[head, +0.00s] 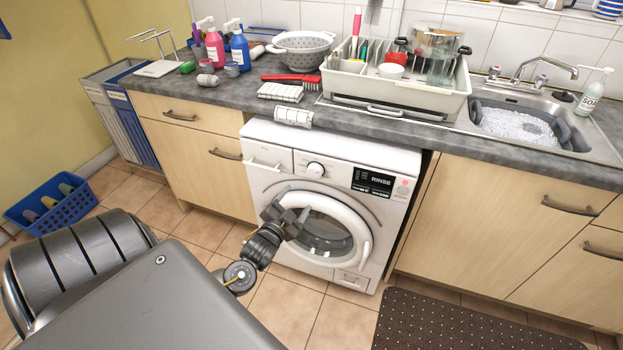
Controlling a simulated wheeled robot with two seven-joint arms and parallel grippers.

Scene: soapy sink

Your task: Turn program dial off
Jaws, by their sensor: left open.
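The white washing machine (345,158) stands under the counter, with its round door (322,238) closed. Its program dial (315,169) is a round white knob on the front panel, left of the dark display (373,181), which reads RINSE. The dial's pointer is too small to read. My left gripper (284,204) is in front of the machine, below and left of the dial and over the door's upper left in the picture. It is open, appears empty, and shows apart from the dial. My right gripper is not in view.
The grey counter (222,90) above holds bottles, a colander (301,50), a dish rack (400,85) and cloths. A soapy sink (515,125) is at the right. A blue basket (55,212) and a dark mat (450,325) lie on the tiled floor.

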